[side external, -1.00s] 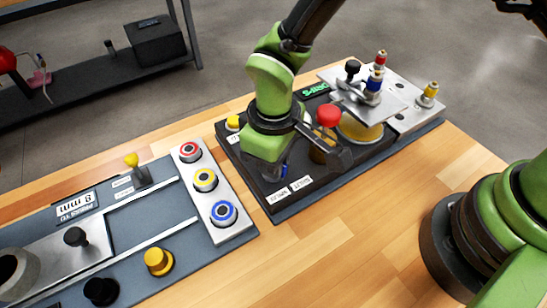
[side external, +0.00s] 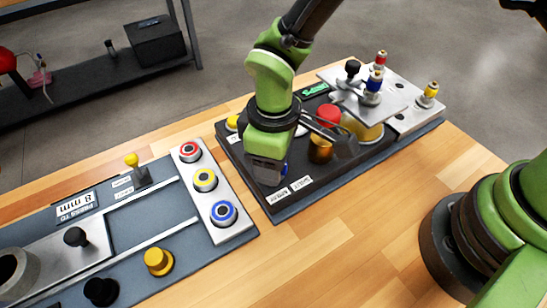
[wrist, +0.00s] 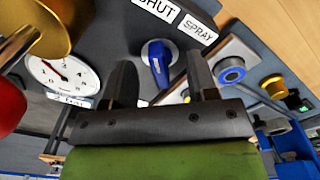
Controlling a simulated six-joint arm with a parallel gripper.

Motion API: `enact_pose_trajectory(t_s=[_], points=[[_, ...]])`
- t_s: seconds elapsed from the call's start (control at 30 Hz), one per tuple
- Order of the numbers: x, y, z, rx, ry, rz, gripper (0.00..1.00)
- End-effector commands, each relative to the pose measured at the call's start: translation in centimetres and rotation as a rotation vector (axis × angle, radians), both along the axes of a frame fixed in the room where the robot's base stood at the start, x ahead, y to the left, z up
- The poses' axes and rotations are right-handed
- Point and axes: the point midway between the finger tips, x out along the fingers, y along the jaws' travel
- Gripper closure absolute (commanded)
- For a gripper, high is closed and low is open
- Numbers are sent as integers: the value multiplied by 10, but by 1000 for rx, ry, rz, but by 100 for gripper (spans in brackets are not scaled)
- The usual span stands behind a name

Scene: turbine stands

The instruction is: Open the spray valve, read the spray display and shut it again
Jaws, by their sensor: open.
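The blue valve handle (wrist: 157,62) sits on a dark panel, with the white SHUT label (wrist: 160,8) above it and the SPRAY label (wrist: 198,30) to its upper right in the wrist view. My gripper (wrist: 161,70) is open, its two dark fingers on either side of the handle; I cannot tell whether they touch it. In the side view my gripper (side external: 268,172) is low over the panel's front left, largely hiding the handle (side external: 284,169). A small display with green text (side external: 314,90) is at the panel's back; its text is too small to read.
A brass part (side external: 320,150) with a red knob (side external: 329,115) stands close right of my gripper. A round white dial (wrist: 62,76) lies left of the handle in the wrist view. A plate with ringed buttons (side external: 205,180) is to the left. The wooden tabletop in front is clear.

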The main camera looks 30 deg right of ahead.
Motion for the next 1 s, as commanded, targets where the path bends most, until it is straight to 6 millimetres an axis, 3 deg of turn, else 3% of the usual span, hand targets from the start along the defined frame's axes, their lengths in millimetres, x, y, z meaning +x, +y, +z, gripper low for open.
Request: enact_pose_trajectory(t_s=[0.5,0.83,0.9,1.0], points=[[0,0,42,1,-2,0,47],[0,0,45,0,0,0,47],[0,0,48,1,-1,1,60],[1,1,65,3,-5,6,60]])
